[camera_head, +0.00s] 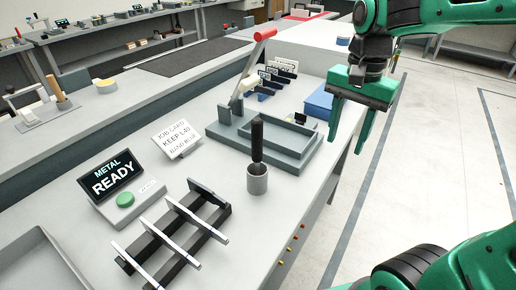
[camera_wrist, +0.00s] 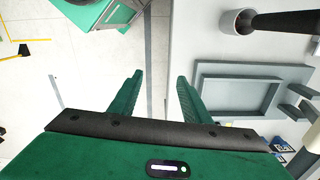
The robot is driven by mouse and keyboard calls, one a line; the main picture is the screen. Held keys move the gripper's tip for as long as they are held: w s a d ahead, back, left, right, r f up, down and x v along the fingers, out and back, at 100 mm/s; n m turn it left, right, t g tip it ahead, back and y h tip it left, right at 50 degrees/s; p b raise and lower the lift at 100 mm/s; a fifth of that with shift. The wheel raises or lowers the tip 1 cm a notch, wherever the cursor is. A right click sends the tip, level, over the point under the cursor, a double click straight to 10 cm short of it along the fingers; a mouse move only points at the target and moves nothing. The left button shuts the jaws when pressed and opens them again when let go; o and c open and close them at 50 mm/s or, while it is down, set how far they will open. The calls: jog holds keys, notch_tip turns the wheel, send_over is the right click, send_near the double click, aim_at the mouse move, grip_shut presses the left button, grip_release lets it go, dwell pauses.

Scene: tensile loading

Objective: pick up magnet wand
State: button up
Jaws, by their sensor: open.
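The magnet wand (camera_head: 257,140) looks like a black-handled rod standing upright in a small grey cup (camera_head: 257,180) on the bench, in the head view. In the wrist view the wand (camera_wrist: 285,21) and its cup (camera_wrist: 236,21) show at the top right. My gripper (camera_head: 350,128) is open and empty, with green fingers pointing down, above the bench's right edge. It is to the right of the wand and apart from it. In the wrist view my gripper's fingers (camera_wrist: 158,82) are spread with only floor and bench edge between them. The wand's lower end is hidden in the cup.
A grey tray fixture (camera_head: 285,150) with a red-handled lever (camera_head: 252,62) stands behind the wand. A slotted rack (camera_head: 175,235) and a METAL READY display (camera_head: 111,178) with a green button (camera_head: 125,200) lie to the left. A blue box (camera_head: 319,103) sits near the right edge.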

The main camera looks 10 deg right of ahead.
jog(key=w+a+r+m, duration=0.25)
jog(key=w+a, duration=0.25)
jog(key=a, duration=0.6)
jog(key=m, duration=0.1)
send_near(257, 149)
jog(key=shift+w+d+f, duration=0.3)
jog(key=shift+w+d, duration=0.45)
jog(key=shift+w, duration=0.1)
jog(key=shift+a, duration=0.2)
jog(key=shift+m, duration=0.25)
notch_tip(257, 149, down, 5)
jog(key=shift+f, duration=0.25)
jog(key=shift+a+f, duration=0.15)
jog(key=shift+f, duration=1.1)
jog(key=shift+a+f, duration=0.15)
jog(key=shift+f, duration=1.15)
grip_shut()
